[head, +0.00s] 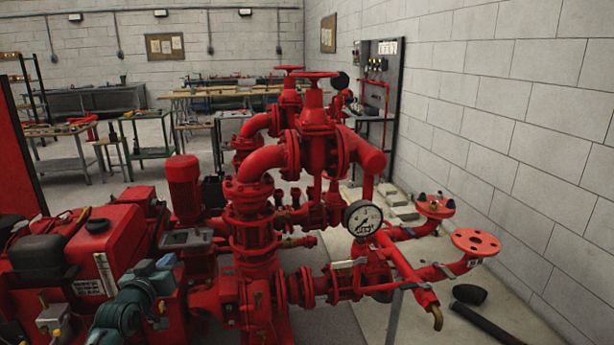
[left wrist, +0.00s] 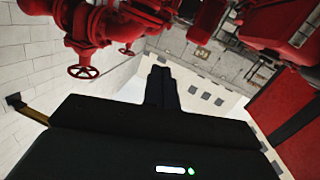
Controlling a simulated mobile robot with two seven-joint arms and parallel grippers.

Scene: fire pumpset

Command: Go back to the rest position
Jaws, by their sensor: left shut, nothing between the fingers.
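My left gripper (left wrist: 162,88) shows in the left wrist view as a black body with its two fingers together, pointing up the picture. Nothing is between the fingers. I cannot clearly pick it out in the head view. The red pumpset (head: 255,225) fills the middle of the head view; in the left wrist view its red parts (left wrist: 95,28) show upside down along the top, apart from the fingers. My right gripper is in neither view.
A pressure gauge (head: 362,218) and flanged red pipe ends (head: 475,242) stick out on the right. Red handwheels (head: 308,76) top the valves. A block wall (head: 510,110) is on the right. Workbenches (head: 60,148) stand at the back. Black pieces (head: 487,324) lie on the floor.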

